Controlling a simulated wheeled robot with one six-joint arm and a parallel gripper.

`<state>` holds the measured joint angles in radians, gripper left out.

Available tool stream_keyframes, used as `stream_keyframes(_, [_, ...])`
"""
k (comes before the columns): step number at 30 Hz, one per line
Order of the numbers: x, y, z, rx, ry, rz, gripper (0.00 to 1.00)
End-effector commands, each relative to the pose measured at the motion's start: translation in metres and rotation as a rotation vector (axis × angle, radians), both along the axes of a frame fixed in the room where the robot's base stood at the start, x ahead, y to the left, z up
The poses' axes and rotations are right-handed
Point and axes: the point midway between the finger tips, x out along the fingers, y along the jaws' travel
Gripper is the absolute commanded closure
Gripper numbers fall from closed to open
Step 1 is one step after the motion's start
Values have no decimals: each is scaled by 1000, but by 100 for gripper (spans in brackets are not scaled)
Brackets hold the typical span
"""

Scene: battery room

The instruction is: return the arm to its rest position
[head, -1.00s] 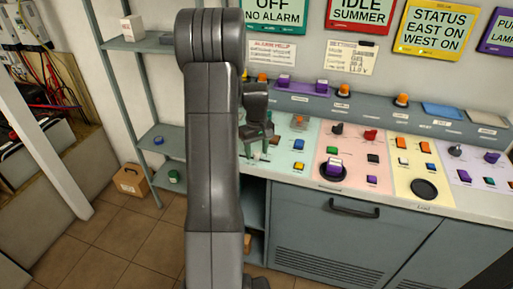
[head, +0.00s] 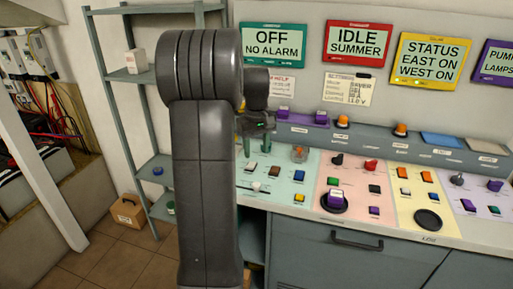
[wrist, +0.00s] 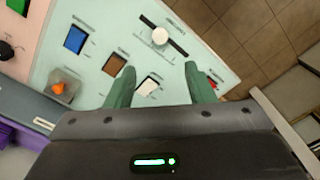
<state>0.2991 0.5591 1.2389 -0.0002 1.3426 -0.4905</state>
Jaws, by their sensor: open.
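My gripper (head: 256,148) shows in the head view behind my raised arm, above the left end of the control desk. Its two green fingers point down and stand apart with nothing between them. In the wrist view my gripper (wrist: 160,85) is open over the pale mint panel (wrist: 62,88). A white rocker (wrist: 148,87) and a brown button (wrist: 115,64) show on the panel near the fingertips. A white slider knob (wrist: 160,36) lies beyond them. My arm hides part of the shelf and the desk's left end in the head view.
The control desk (head: 310,235) carries coloured panels with knobs and buttons. Wall signs (head: 275,45) hang above it. A grey shelf rack (head: 112,80) stands left of my arm, with a cardboard box (head: 127,211) on the floor beside it. Floor tiles (head: 100,262) are bare at lower left.

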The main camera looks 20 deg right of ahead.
Motion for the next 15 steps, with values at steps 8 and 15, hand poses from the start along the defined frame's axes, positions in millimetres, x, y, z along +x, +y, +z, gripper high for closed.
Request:
stream_keyframes(8, [0,0,-1,0,1,0,51])
stream_keyframes(15, [-1,0,-26,1,4,0,51])
